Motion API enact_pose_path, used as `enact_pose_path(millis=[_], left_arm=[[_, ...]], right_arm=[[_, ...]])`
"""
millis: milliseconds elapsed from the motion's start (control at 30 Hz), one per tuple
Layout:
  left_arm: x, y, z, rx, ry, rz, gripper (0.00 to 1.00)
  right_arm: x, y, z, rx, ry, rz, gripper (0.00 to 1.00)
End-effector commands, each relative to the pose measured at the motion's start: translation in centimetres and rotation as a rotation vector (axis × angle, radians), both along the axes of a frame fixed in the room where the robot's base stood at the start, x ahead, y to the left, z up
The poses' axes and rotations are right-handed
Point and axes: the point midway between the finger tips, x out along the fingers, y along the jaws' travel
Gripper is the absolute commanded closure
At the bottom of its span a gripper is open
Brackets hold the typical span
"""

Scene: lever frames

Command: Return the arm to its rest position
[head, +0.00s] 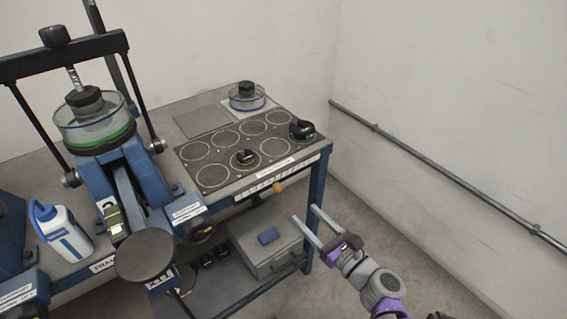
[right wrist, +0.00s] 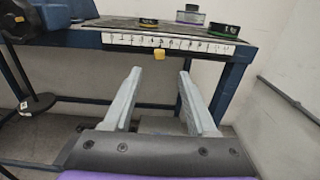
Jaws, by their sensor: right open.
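My right gripper (head: 312,229) is open and empty, out in front of the blue table's right front corner in the head view. Its two pale fingers stand apart in the right wrist view (right wrist: 161,98), with nothing between them. The right arm comes in from the bottom right and touches nothing that I can see. My left gripper does not show.
A blue lever frame (head: 118,170) stands at the left of the table. A panel of ringed circles (head: 215,176) holds two dark pieces. A grey box (head: 262,238) sits on the lower shelf. A wall rail (head: 440,175) runs at right; floor between is clear.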

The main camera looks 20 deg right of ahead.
Motion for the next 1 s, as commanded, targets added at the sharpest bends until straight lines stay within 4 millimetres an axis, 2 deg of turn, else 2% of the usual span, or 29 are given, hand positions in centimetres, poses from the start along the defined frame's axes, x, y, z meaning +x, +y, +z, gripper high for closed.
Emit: enact_pose_path(millis=[167,267,433,600,767,900,1000], left_arm=[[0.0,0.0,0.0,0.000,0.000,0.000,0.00],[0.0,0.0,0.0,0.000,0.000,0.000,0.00],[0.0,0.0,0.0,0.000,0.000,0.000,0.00],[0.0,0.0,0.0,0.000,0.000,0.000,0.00],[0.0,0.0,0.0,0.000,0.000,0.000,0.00],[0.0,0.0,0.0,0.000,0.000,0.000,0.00],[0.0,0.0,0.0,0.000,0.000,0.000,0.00]], right_arm=[[-0.1,0.5,-0.2,-0.040,0.002,0.015,0.43],[-0.7,2.1,-0.8,-0.186,0.007,0.069,0.43],[-3.5,6.4,-3.6,-0.673,-0.004,0.282,0.43],[-7.6,8.7,-7.0,-1.207,-0.063,0.570,0.43],[-11.9,8.3,-9.7,-1.673,-0.158,0.885,0.43],[-15.1,6.5,-11.1,-2.007,-0.254,1.161,0.43],[-16.8,4.9,-11.5,-2.195,-0.320,1.345,0.43]])
